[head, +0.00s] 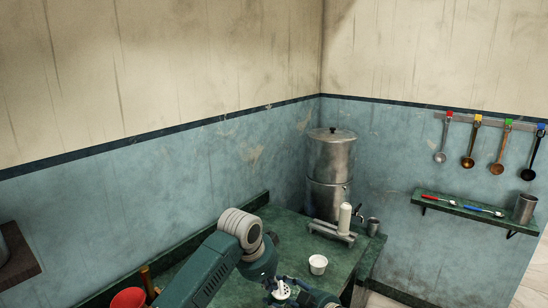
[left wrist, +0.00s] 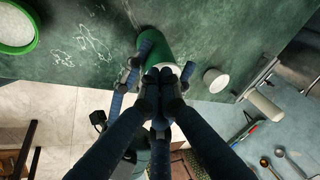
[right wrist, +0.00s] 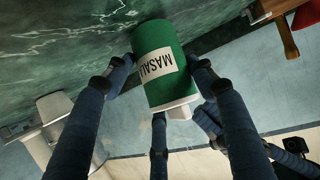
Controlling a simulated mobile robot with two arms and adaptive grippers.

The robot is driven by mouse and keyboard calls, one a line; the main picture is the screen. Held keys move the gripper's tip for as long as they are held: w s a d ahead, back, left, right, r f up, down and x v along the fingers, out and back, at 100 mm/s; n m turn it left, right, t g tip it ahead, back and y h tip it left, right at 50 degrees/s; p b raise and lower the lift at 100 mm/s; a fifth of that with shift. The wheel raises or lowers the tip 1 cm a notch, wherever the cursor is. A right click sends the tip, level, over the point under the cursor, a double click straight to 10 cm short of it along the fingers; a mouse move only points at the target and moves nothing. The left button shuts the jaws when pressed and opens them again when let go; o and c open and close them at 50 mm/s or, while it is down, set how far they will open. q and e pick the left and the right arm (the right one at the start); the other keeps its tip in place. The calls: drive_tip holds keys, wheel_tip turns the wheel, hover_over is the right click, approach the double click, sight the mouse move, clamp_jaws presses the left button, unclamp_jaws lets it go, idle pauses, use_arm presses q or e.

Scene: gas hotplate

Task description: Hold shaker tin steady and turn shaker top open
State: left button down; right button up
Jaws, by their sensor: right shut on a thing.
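The green shaker tin (right wrist: 160,62), labelled MASALA, lies between the fingers of my right gripper (right wrist: 165,78) in the right wrist view, close by the green counter. My right gripper is shut on it. The white shaker top (right wrist: 178,102) is at the tin's near end. In the left wrist view the tin (left wrist: 155,45) is behind my left gripper (left wrist: 160,80), whose fingertips are close together at the white top. They hide whether they hold the top. In the head view a white perforated top (head: 282,290) shows beside my left arm; the tin is mostly hidden.
A white cup (head: 318,264) stands on the counter near the grippers. A metal urn (head: 330,175) and a white dispenser (head: 344,218) are behind it. A red container (head: 128,299) is at the left. Ladles (head: 497,167) hang on the right wall above a shelf.

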use_arm(q)
drive_tip(key=shift+s+d+f, duration=0.2)
drive_tip(key=shift+s, duration=0.3)
idle(0.7)
drive_tip(key=shift+s+a, duration=0.1)
drive_tip(key=shift+s+a, duration=0.15)
drive_tip(key=shift+a, duration=0.05)
wheel_tip(320, 180, up, 6)
drive_tip(key=d, duration=0.1)
drive_tip(key=shift+s+d, duration=0.2)
drive_tip(key=shift+s, duration=0.25)
wheel_tip(320, 180, down, 6)
drive_tip(key=w+a, duration=0.2)
drive_tip(key=shift+a+r, duration=0.2)
drive_tip(key=shift+r, duration=0.05)
idle(0.7)
